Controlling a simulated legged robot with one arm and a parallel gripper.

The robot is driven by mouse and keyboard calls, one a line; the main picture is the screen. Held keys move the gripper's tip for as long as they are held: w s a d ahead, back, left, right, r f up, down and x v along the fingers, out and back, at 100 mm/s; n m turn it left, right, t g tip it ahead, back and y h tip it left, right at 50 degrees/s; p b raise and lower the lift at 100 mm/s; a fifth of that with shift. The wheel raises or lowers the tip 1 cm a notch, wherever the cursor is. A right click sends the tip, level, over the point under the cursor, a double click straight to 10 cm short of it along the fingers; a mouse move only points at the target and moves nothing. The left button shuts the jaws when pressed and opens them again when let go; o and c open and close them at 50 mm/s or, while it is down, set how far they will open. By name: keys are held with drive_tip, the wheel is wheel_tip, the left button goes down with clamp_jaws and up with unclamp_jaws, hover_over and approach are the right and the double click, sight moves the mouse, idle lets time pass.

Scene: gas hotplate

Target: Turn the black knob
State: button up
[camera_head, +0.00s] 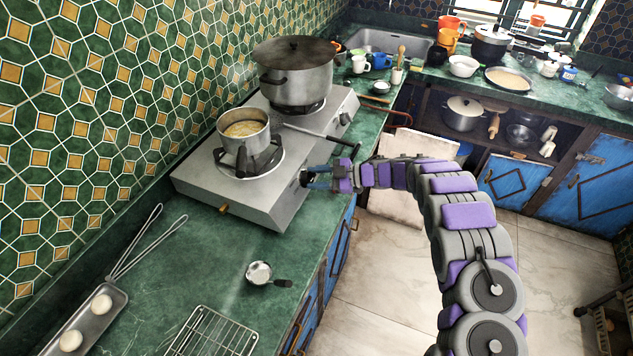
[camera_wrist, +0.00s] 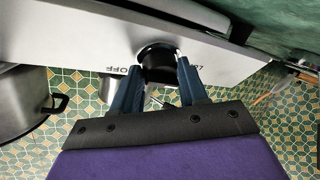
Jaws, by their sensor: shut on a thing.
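The gas hotplate (camera_head: 262,205) is a grey metal box with two burners on the green counter. A black knob (camera_head: 304,177) is on its front face, at the near burner. In the wrist view the black knob (camera_wrist: 157,56) sits between the fingertips, with "OFF" lettering beside it on the panel. My gripper (camera_head: 311,179) reaches in from the right in the head view. In the wrist view my gripper (camera_wrist: 155,72) has its two blue fingers on either side of the knob, shut on it. The knob's pointer mark is not clear.
A small pot (camera_head: 243,143) of yellowish food stands on the near burner, its handle reaching right above my gripper. A large lidded pot (camera_head: 296,82) is on the far burner. A second knob (camera_head: 345,118) is farther along the front.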

drive_tip(key=shift+n, duration=0.3)
drive_tip(key=o, duration=1.1)
drive_tip(key=shift+c, duration=0.2)
drive_tip(key=shift+d, duration=0.1)
drive_tip(key=p+v, duration=0.2)
drive_tip(key=v, duration=1.5)
drive_tip(key=shift+w+d+p, duration=0.25)
drive_tip(key=shift+p, duration=0.1)
drive_tip(key=shift+r, duration=0.15)
